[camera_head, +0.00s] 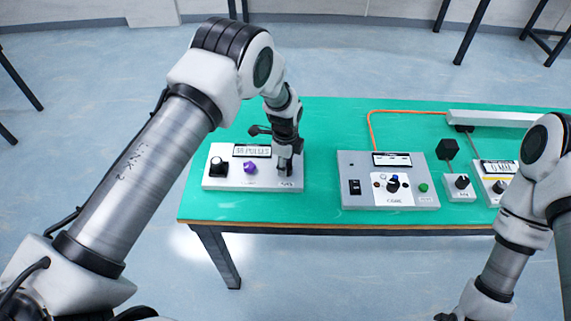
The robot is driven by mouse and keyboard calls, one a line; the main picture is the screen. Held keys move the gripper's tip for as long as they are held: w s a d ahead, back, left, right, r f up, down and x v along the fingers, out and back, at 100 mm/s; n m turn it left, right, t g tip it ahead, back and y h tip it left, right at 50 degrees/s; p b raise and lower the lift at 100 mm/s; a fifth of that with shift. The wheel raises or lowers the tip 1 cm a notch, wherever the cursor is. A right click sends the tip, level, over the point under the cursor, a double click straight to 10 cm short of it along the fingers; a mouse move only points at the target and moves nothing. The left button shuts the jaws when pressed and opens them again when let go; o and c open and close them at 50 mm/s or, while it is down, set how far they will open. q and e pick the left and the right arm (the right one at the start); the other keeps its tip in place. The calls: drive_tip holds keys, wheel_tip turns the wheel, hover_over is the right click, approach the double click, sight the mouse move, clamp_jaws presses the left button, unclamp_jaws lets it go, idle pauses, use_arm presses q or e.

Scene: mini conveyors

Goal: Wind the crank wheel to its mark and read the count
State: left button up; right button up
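A light grey panel box (225,182) sits at the left of the green table. It carries a small display (252,150) with dark lettering, too small to read surely. A black knob (217,165) and a purple knob (250,167) are on its face. My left gripper (285,170) points down over the right end of this box, at or just above its surface. It covers what lies beneath, and I cannot make out a crank wheel or its mark. Whether its fingers are open or shut is unclear. My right arm comes in at the right; its gripper is out of view.
A larger grey box (353,203) with a display, switch, dark knob and green button stands mid-table. Smaller knob boxes (459,194) stand to its right, near my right arm. An orange cable (369,125) runs behind to a white bar (490,118). The green table (330,115) is clear behind the left box.

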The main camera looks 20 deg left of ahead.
use_arm(q)
drive_tip(key=shift+o, duration=1.1)
wheel_tip(320, 180, up, 12)
